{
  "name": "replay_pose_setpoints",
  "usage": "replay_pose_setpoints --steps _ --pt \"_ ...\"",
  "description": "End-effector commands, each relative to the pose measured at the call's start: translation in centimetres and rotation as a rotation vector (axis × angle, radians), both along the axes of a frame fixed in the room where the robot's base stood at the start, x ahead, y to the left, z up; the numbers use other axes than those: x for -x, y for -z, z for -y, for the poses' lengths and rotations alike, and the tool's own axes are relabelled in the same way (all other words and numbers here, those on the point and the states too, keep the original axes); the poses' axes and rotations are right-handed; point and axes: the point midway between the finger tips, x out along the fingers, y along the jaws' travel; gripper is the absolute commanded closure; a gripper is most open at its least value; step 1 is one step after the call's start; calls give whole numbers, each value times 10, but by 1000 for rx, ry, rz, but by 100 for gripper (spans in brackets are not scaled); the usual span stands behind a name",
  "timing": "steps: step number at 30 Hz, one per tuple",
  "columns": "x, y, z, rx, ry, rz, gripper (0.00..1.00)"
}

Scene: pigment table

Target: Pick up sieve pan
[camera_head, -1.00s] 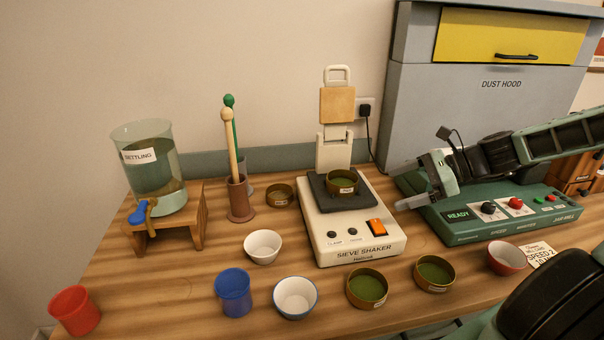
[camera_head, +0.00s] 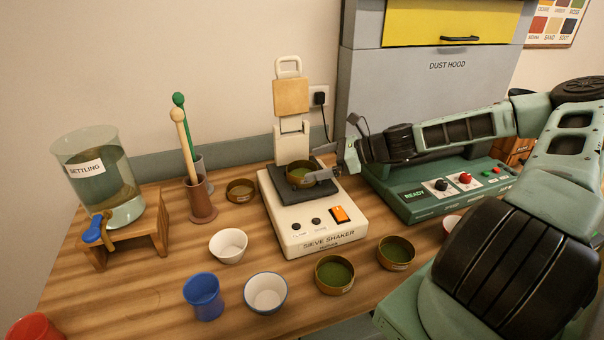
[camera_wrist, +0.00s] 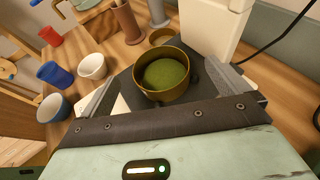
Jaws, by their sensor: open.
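A brass-coloured sieve pan (camera_head: 302,174) with green powder inside sits upright on the dark plate of the sieve shaker (camera_head: 318,215). In the wrist view the pan (camera_wrist: 163,76) lies just ahead of my gripper (camera_wrist: 160,84), with one finger to its left and one to its right. The fingers are apart, and the pan sits partly between them. In the head view my gripper (camera_head: 329,174) reaches in from the right at pan height. Whether a finger touches the pan cannot be told.
The shaker's raised clamp arm (camera_head: 291,95) stands behind the pan. Two more green-filled pans (camera_head: 334,273) (camera_head: 396,252) are in front. A brown pan (camera_head: 240,190), a white bowl (camera_head: 228,245) and a blue cup (camera_head: 203,296) are left. A green jar mill (camera_head: 440,190) is right.

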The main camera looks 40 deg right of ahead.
Motion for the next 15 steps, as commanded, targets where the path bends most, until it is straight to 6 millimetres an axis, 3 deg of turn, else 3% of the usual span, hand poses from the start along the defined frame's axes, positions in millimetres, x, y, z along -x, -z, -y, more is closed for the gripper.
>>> replay_pose_setpoints --steps 15 --pt "-35 23 -36 -1 -2 -1 0"
